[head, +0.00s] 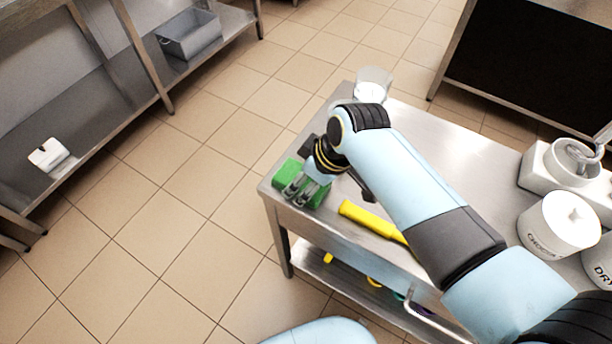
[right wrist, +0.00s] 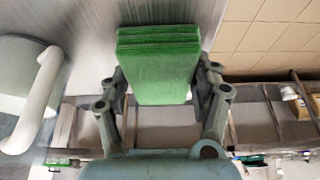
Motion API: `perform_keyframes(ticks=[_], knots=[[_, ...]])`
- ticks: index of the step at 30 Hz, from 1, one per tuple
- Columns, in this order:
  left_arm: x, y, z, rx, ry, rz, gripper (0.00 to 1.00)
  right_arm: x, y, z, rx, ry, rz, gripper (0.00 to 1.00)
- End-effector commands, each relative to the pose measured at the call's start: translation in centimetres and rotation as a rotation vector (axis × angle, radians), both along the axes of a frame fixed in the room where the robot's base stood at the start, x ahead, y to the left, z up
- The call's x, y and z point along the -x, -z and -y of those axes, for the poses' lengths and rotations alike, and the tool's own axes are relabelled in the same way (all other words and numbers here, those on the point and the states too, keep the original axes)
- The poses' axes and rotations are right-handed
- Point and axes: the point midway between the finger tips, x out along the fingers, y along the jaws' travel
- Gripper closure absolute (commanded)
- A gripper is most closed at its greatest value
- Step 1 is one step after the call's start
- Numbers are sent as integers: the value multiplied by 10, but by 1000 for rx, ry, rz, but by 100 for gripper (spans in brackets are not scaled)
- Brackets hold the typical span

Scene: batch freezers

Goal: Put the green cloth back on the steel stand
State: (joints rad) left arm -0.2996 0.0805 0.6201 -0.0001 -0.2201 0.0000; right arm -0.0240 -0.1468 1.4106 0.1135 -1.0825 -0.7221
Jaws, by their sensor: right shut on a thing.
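The green cloth (head: 288,172) is a folded block at the left front corner of the steel stand (head: 440,142). My right gripper (head: 303,188) is shut on it. In the right wrist view the folded cloth (right wrist: 157,62) sits between the two fingers of my right gripper (right wrist: 160,85), its layers showing at the top edge. The steel surface lies behind the cloth there. I cannot tell whether the cloth touches the stand top. My left gripper is not in view.
A yellow-handled tool (head: 372,222) lies on the stand near the cloth. A clear container (head: 371,84) stands at the back, and white canisters (head: 558,224) at the right. A lower shelf holds small coloured things. Tiled floor is open to the left.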

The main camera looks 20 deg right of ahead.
Motion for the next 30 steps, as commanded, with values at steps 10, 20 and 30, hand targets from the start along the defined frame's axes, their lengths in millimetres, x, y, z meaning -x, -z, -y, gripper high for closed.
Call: perform_keyframes(ticks=[10,20,30], knots=[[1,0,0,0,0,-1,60,0,0,0,0,0,0,12],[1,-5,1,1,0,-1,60,6,-20,5,0,0,1,12],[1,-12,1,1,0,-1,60,28,-89,23,2,0,1,12]])
